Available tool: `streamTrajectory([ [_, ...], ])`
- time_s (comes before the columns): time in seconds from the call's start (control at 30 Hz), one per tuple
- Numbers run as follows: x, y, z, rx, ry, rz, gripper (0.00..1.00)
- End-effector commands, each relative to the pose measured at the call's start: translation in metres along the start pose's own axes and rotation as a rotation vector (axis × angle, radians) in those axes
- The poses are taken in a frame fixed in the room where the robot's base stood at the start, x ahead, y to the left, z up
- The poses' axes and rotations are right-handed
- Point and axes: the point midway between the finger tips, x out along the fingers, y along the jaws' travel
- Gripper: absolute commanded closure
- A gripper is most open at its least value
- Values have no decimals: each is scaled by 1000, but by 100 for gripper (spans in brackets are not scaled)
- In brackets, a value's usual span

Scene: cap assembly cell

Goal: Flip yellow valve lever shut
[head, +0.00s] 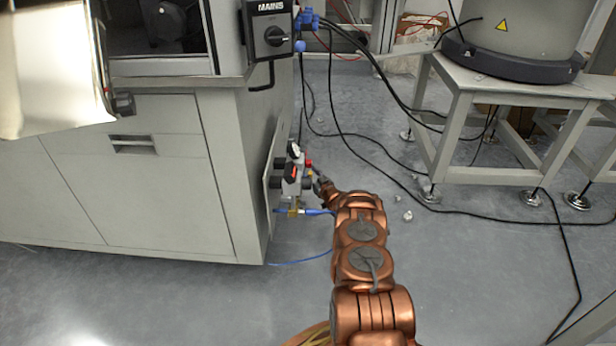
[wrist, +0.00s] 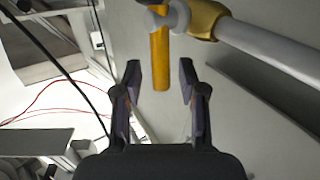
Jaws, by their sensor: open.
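In the wrist view the yellow valve lever (wrist: 160,60) hangs down from a grey pivot at the top centre. Its lower end reaches between the tips of my gripper (wrist: 160,80). The gripper is open, with a finger on each side of the lever and a visible gap on both sides. In the head view my gripper (head: 319,181) is beside the valve assembly (head: 293,172) on the cabinet's side. The yellow lever cannot be made out there.
The grey cabinet (head: 180,190) fills the left, with a mains switch (head: 272,33) above the valve assembly. A blue hose (head: 300,262) lies low by its corner. Black cables (head: 480,216) cross the floor to the right, near a grey stand (head: 455,130). Open floor lies between.

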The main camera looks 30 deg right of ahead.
Motion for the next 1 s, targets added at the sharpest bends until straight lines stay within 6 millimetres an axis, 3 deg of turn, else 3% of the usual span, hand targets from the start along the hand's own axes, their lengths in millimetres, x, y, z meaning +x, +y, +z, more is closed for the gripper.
streamTrajectory([
  [0.2, 1, -1, 0, 0, 0, -2, 60],
  [0.6, 1, -2, 0, 0, 0, -3, 100],
  [1.0, 4, -1, -5, 23, -40, -8, 100],
])
